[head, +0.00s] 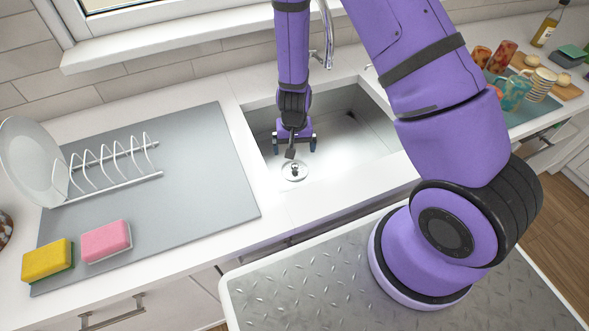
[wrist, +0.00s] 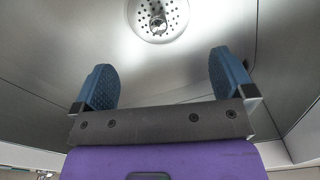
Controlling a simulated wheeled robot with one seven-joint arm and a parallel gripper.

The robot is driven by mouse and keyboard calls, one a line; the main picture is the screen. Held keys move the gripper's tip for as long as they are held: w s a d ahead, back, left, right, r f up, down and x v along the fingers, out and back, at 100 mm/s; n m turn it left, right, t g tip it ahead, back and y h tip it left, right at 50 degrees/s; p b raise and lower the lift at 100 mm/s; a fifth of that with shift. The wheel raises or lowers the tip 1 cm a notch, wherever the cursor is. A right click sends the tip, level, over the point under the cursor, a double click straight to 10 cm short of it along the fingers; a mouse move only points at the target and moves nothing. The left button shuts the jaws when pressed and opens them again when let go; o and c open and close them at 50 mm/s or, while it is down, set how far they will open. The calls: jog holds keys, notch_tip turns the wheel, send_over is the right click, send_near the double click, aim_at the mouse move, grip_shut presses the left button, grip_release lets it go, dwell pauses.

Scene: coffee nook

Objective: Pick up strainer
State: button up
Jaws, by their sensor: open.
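The strainer (head: 295,170) is a small round metal disc with a knob, lying on the floor of the sink toward its front. In the wrist view the strainer (wrist: 158,18) shows its holes and central knob, partly cut off by the top edge. My gripper (head: 294,146) hangs down inside the sink, just behind the strainer in the head view. Its two blue fingertips (wrist: 163,80) are wide apart with nothing between them. The strainer lies beyond the fingertips, apart from them.
The steel sink (head: 368,104) has walls close around my gripper. To the left, a grey mat (head: 207,150) holds a dish rack (head: 112,178) with a white plate (head: 32,155). A pink sponge (head: 106,240) and a yellow sponge (head: 47,259) lie near the front. Cups (head: 515,92) stand at right.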

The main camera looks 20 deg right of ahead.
aim_at(295, 165)
jog(key=shift+s+f, duration=0.2)
jog(key=shift+f, duration=4.35)
jog(key=c, duration=0.6)
